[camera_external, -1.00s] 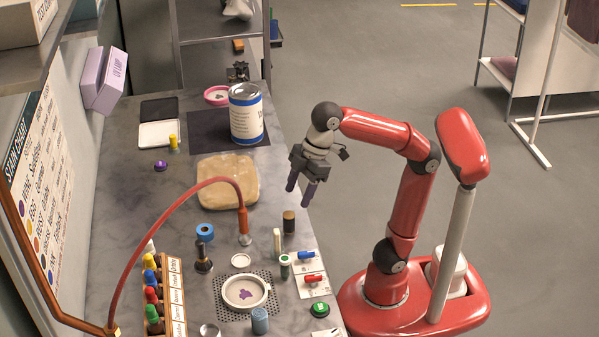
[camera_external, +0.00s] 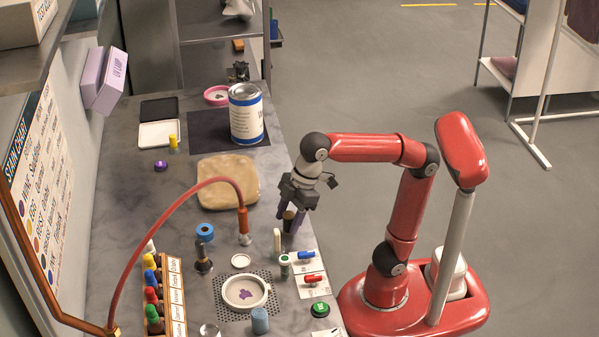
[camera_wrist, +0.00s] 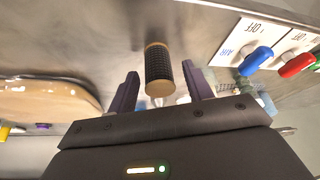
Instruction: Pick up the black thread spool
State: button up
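The black thread spool (camera_wrist: 158,70) stands upright on the counter, with tan ends and a dark ribbed middle. In the external view the spool (camera_external: 289,216) is partly hidden by my fingers. My gripper (camera_wrist: 158,85) is open, with one purple finger on each side of the spool in the wrist view. Gaps show between the spool and both fingers, so it is not held. In the external view my gripper (camera_external: 290,220) points down at the spool near the counter's right edge.
A tan slab (camera_external: 228,181) lies behind to the left.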

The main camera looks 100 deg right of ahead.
jog(key=c, duration=0.9)
jog(key=shift+r, duration=0.1)
